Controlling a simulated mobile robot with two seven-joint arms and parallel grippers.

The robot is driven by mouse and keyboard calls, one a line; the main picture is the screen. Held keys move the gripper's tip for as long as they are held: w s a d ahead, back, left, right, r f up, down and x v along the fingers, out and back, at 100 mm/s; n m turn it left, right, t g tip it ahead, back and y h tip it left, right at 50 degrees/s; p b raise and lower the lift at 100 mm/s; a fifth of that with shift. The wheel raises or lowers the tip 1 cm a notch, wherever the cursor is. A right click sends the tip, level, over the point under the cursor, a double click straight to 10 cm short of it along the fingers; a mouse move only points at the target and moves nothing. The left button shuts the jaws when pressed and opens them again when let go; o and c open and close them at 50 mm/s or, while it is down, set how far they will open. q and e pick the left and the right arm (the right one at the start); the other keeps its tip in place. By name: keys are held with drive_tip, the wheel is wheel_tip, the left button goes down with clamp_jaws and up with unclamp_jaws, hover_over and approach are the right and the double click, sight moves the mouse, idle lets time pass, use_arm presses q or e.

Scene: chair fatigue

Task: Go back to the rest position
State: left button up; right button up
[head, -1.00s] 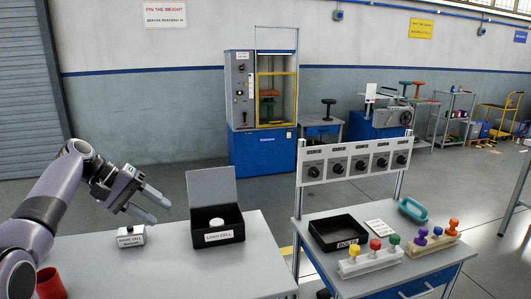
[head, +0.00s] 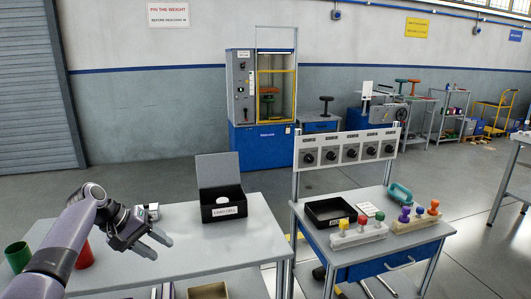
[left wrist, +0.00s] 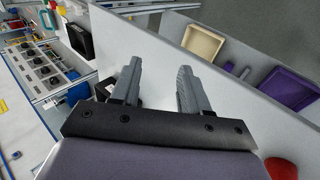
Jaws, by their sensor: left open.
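My left gripper (head: 150,246) is open and empty above the left part of the grey table (head: 184,262) in the head view. Its two grey fingers also show apart in the left wrist view (left wrist: 156,85), with nothing between them. A small white box (head: 150,210) is partly hidden behind the gripper. The black load cell box (head: 223,213), lid up, stands to the right of the gripper with a white round piece inside. My right gripper is not in view.
A red cup (head: 84,256) and a green cup (head: 18,256) stand at the left near my arm. A blue side table (head: 375,262) on the right bears a black bin (head: 330,212) and colored knobs. Below the front edge are a beige tray (left wrist: 202,43) and a purple tray (left wrist: 275,85).

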use_arm(q)
drive_tip(key=s+f+m+t+y, duration=0.15)
drive_tip(key=s+f, duration=0.25)
drive_tip(key=f, duration=0.4)
drive_tip(key=s+f+y, duration=0.2)
drive_tip(key=s+f, duration=0.3)
drive_tip(key=f, duration=0.2)
drive_tip(key=s+f+m+t+y, duration=0.1)
drive_tip(key=s+f, duration=0.3)
drive_tip(key=f, duration=0.4)
drive_tip(key=s+d+r+m+t, duration=0.1)
drive_tip(key=s+d+m+t, duration=0.1)
drive_tip(key=s, duration=0.9)
drive_tip(key=s+d+m+t, duration=0.1)
drive_tip(key=s+d+t, duration=0.2)
drive_tip(key=s, duration=0.7)
drive_tip(key=shift+s+d+r+m, duration=0.35)
drive_tip(key=shift+s+d, duration=0.05)
drive_tip(key=shift+d, duration=0.35)
drive_tip(key=shift+a, duration=0.1)
